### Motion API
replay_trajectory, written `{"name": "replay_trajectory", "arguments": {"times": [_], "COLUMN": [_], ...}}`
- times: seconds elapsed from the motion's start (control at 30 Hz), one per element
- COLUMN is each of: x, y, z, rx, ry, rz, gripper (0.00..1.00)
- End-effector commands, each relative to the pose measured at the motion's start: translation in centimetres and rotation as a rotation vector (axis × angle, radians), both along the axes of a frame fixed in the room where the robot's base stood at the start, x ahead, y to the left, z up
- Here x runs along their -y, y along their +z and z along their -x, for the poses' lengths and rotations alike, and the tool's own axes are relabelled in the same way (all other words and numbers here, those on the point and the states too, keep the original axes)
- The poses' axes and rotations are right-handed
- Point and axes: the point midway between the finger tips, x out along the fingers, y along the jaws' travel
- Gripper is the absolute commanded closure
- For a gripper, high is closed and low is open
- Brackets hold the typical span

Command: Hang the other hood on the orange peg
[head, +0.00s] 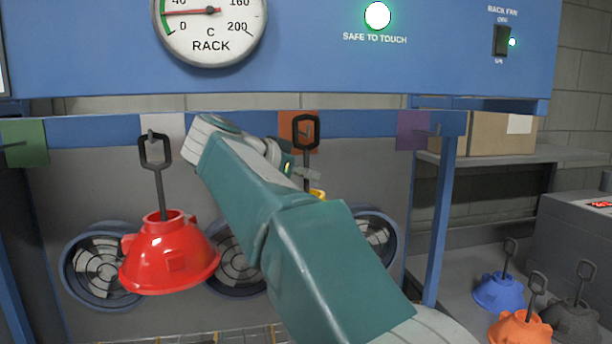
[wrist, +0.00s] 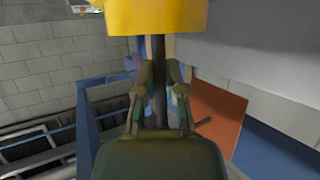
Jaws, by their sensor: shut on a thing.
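My gripper (wrist: 158,80) is shut on the dark stem (wrist: 158,55) of a yellow hood (wrist: 155,17). In the head view, my arm hides most of this hood; a bit of yellow (head: 317,193) shows beside it. The stem's black loop (head: 306,132) stands upright in front of the orange panel (head: 285,122).
A green panel (head: 24,143) is at the left, and a purple panel (head: 410,130) with a free peg is at the right. A blue hood (head: 497,291), an orange hood (head: 518,329) and a grey hood (head: 572,322) stand at the lower right. Blue rack posts (head: 437,220) flank the area.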

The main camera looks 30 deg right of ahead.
Motion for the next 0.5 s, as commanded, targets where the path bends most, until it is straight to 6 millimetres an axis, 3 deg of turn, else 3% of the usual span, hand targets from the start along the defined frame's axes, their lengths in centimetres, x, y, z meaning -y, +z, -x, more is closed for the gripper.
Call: {"name": "replay_trajectory", "arguments": {"times": [0.5], "x": [0.01], "y": [-0.27], "z": [0.0], "rx": [0.002], "ry": [0.0], "rz": [0.0], "gripper": [1.0]}}
